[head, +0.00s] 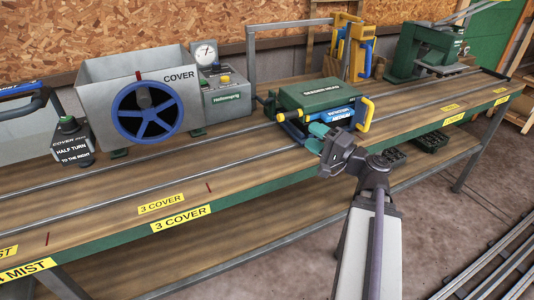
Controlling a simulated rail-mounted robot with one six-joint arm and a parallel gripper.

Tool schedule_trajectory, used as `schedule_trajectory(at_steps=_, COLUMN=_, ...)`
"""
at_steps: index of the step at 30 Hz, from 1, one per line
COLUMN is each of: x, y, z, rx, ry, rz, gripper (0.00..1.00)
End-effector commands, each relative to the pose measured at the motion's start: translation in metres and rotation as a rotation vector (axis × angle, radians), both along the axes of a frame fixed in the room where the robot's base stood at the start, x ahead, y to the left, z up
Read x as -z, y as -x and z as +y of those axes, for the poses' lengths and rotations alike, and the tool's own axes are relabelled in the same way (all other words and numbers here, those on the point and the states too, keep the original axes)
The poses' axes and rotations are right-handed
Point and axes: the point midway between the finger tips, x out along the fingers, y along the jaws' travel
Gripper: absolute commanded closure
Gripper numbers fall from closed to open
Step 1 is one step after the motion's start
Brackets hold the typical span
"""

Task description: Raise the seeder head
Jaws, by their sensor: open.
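The seeder head is a green box (316,94) on the bench, with a white label on top and a blue plate (337,113) on its front. A yellow bar handle (366,113) stands at its right end, and a thin yellow rod (291,115) runs along its left front. My gripper (316,131) is open, close in front of the box's front edge and low beside the blue plate. My wrist and the fingers' small size hide whether they touch anything. No held object shows.
A grey hopper with a blue handwheel (147,113) and a grey gauge box (228,98) stand left on the bench. A grey upright frame (250,52) rises behind the seeder head. A green machine (420,52) stands right. The front left bench (100,190) is largely clear.

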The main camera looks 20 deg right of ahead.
Motion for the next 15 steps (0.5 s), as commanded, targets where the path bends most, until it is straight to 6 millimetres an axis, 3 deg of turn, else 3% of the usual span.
schedule_trajectory(at_steps=3, x=-0.003, y=0.004, z=-0.011, rx=0.028, ry=-0.031, rz=-0.033, gripper=0.51)
schedule_trajectory(at_steps=8, x=-0.008, y=-0.005, z=-0.006, rx=0.023, ry=-0.031, rz=-0.032, gripper=0.51)
schedule_trajectory(at_steps=15, x=-0.019, y=-0.053, z=0.016, rx=0.019, ry=-0.030, rz=-0.031, gripper=0.51)
